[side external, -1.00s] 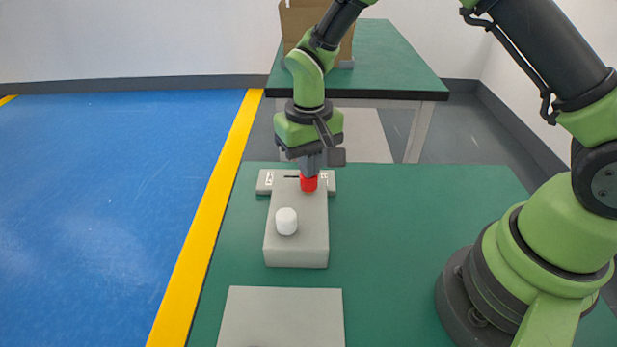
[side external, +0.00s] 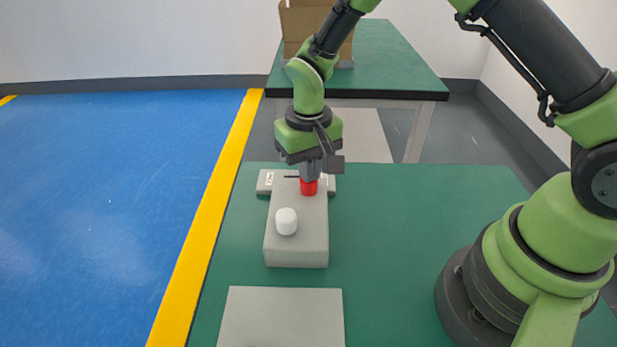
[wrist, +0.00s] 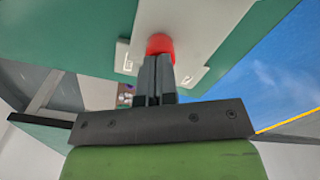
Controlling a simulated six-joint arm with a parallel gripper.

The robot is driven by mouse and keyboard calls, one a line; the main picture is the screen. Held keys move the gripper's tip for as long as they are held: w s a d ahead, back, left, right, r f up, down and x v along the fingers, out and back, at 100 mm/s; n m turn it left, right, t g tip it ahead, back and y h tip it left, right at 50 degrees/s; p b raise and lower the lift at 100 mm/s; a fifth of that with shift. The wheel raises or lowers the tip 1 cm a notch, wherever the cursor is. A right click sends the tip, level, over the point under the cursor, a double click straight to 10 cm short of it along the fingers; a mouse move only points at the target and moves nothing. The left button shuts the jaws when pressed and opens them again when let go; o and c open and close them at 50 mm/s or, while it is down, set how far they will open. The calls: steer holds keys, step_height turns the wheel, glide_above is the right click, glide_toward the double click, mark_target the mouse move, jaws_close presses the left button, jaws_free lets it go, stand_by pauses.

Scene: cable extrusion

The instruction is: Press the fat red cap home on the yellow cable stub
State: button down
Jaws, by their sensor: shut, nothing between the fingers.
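The red cap (side external: 308,187) stands upright at the far end of the grey block (side external: 298,248). It also shows in the wrist view (wrist: 160,44), just beyond my fingertips. No yellow cable stub is visible; the cap and block hide whatever is beneath the cap. My gripper (side external: 310,178) is shut with nothing between its fingers, and points down directly over the red cap. Its fingertips appear to meet the cap's top, though exact contact is hard to tell. In the wrist view the two fingers of my gripper (wrist: 158,62) lie side by side.
A white cap (side external: 286,221) stands on the nearer part of the block. A grey labelled bar (side external: 265,182) lies at the block's far end. A flat grey plate (side external: 282,318) lies in front. The green table (side external: 420,220) is clear to the right.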

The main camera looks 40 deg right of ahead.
steer(key=shift+r, duration=3.55)
steer(key=s+d+r+t+y, duration=0.1)
steer(key=s+r+t, duration=0.1)
steer(key=s+r, duration=0.3)
steer(key=s+d+r+t, duration=0.1)
steer(key=s+r, duration=0.1)
steer(key=r, duration=0.6)
steer(key=s+d+r+m+t+y, duration=0.1)
steer(key=s+r+t, duration=0.2)
steer(key=s, duration=0.9)
steer(key=shift+s+r+t, duration=0.15)
steer(key=shift+s+t, duration=0.05)
steer(key=shift+t, duration=0.4)
